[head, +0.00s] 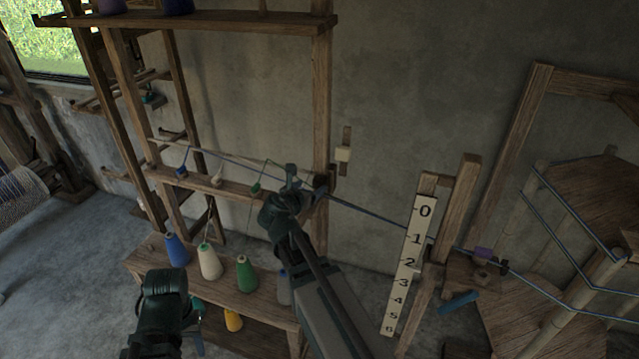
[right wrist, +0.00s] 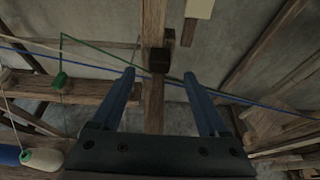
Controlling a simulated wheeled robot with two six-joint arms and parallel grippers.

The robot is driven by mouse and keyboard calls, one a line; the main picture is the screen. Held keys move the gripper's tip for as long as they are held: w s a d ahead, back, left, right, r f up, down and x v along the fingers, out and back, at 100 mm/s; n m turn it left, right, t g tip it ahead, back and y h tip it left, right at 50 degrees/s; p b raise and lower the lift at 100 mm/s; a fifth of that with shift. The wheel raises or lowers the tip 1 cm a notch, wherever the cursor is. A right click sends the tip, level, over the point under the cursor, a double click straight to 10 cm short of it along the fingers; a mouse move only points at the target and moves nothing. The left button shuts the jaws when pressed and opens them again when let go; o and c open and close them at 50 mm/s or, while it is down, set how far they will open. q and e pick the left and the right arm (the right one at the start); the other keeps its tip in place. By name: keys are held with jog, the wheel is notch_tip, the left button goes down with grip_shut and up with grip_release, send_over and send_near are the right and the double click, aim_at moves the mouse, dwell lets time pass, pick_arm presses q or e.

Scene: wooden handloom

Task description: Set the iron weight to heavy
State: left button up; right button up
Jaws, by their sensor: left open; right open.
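A small dark block (head: 321,183), which looks like the iron weight, sits on the wooden post of the yarn rack. In the right wrist view the dark block (right wrist: 159,60) is ahead of my right gripper (right wrist: 160,74), between the lines of its two blue fingers. My right gripper (head: 302,180) is open and empty beside the post; I cannot tell the exact gap to the block. My left gripper (head: 198,325) is low at the left, near the bench, and its fingers are partly hidden. No heavy or light marking is readable.
A blue thread (head: 360,207) runs from the rack past a numbered scale board (head: 408,265) to a reel frame (head: 550,165). Several yarn cones stand on the bench (head: 270,300). A pale block (head: 343,154) is on a short wall strip.

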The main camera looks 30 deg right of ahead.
aim_at(318, 181)
jog(key=b+x, duration=0.3)
jog(key=x, duration=0.6)
jog(key=shift+w+d+f, duration=0.15)
jog(key=shift+w+d, duration=0.05)
grip_shut()
dwell(1.1)
